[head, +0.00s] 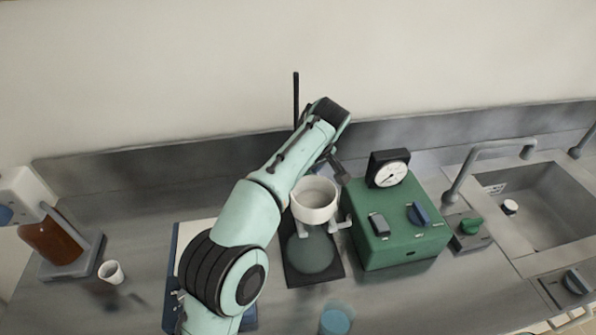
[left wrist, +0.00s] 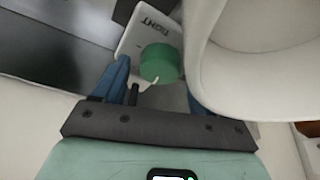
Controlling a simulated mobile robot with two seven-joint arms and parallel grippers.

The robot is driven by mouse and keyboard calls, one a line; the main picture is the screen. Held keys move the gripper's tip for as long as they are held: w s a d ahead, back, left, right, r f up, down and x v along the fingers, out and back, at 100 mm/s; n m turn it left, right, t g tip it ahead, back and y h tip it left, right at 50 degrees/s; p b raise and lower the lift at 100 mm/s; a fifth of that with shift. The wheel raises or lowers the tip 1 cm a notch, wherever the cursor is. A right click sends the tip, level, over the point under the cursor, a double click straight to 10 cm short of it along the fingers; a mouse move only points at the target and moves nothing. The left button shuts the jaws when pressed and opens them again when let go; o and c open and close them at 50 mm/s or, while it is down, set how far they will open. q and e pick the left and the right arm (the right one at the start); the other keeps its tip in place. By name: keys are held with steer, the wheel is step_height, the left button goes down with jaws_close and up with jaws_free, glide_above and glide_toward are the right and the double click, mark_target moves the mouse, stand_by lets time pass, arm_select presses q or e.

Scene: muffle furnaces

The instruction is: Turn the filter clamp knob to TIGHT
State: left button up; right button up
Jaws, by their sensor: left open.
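The filter clamp knob (left wrist: 159,63) is a round green knob with a pale pointer, on a white plate marked TIGHT (left wrist: 146,28), in the left wrist view. The word lies above the knob in the picture, and the pointer is at the knob's lower side. My left gripper (left wrist: 156,82) is open, its blue fingers on either side of the knob's near side. I cannot tell whether they touch it. The white funnel (left wrist: 265,85) covers part of the right finger. In the head view my arm and the funnel (head: 314,205) hide the knob. My right gripper is not in view.
A green box (head: 385,248) with a gauge (head: 390,173) and blue knob (head: 418,214) stands right of the funnel. A sink (head: 540,215) lies further right. A brown bottle (head: 50,240) and white cup (head: 111,272) are at left; a blue beaker (head: 336,320) is in front.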

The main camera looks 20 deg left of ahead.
arm_select(q)
steer(key=shift+d, duration=0.1)
steer(key=shift+c, duration=0.3)
steer(key=c, duration=1)
steer(key=shift+m, duration=0.4)
steer(key=shift+m+t, duration=0.3)
steer(key=shift+m, duration=0.3)
steer(key=shift+m+t+h, duration=0.3)
steer(key=shift+m+h, duration=0.3)
steer(key=shift+m, duration=0.6)
steer(key=m+h, duration=0.1)
steer(key=m, duration=0.1)
steer(key=m+p, duration=0.1)
steer(key=m, duration=0.1)
steer(key=shift+a+m+t+h, duration=0.2)
steer(key=shift+m+t+h, duration=0.1)
steer(key=shift+m+h, duration=0.1)
